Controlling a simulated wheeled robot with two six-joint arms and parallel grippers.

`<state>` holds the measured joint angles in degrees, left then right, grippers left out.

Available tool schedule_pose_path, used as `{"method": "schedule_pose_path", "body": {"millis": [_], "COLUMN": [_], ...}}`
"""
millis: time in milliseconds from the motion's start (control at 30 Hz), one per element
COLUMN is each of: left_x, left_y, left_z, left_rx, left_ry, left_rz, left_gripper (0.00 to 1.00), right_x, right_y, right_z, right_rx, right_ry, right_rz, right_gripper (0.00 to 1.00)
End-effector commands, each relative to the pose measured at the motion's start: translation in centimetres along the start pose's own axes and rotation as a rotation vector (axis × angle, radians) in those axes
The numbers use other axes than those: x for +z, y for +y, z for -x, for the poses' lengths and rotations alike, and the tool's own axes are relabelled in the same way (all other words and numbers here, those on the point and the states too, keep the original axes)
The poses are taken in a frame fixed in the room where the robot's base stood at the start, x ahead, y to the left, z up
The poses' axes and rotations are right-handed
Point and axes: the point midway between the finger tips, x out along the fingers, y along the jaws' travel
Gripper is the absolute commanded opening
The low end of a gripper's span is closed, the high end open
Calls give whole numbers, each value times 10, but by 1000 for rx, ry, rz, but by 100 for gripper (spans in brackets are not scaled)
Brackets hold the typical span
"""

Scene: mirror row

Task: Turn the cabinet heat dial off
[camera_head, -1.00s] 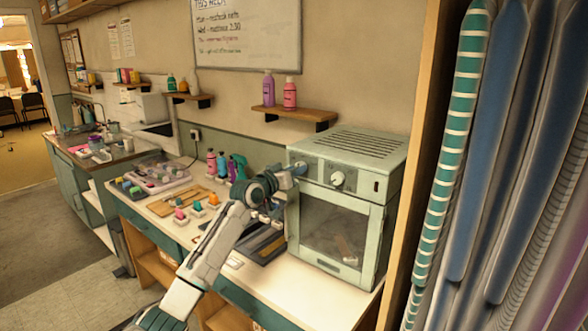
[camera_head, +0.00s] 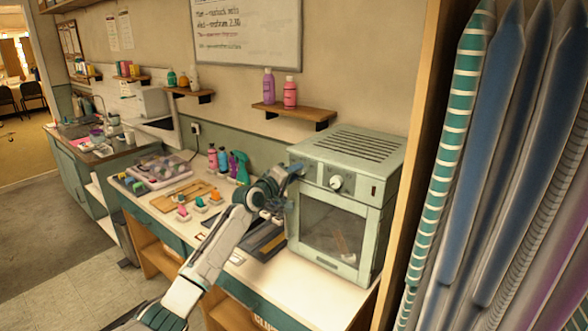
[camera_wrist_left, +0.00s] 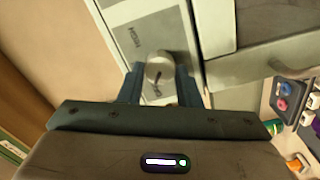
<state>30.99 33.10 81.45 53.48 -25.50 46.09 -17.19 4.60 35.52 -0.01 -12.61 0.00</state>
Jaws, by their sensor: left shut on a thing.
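The pale green cabinet (camera_head: 367,217) stands on the counter with a vented top and a dark window in its door. My left gripper (camera_head: 298,171) is at the upper left of its front, shut on a dial there. In the left wrist view the pale grey dial (camera_wrist_left: 158,70) sits between the two dark blue fingers of my left gripper (camera_wrist_left: 159,84). A label beside it reads "HIGH"; the rest of its markings are hidden or too small to read. A second white dial (camera_head: 336,183) is to the right, apart from the gripper. My right gripper is not in view.
A wooden shelf (camera_head: 294,112) with two bottles is above the cabinet. Tall striped and blue rolls (camera_head: 450,150) fill the right side.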

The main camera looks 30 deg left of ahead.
Motion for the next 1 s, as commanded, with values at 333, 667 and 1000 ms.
{"method": "schedule_pose_path", "body": {"millis": [333, 667, 1000], "left_x": [0, 0, 0], "left_y": [1, 0, 0], "left_z": [0, 0, 0], "left_rx": [0, 0, 0], "left_ry": [0, 0, 0], "left_rz": [135, 160, 159], "left_gripper": [8, 8, 52], "right_x": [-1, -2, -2], "right_y": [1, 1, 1], "right_z": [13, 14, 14], "right_rx": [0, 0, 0], "right_ry": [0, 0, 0], "right_rz": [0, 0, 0], "right_gripper": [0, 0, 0]}}
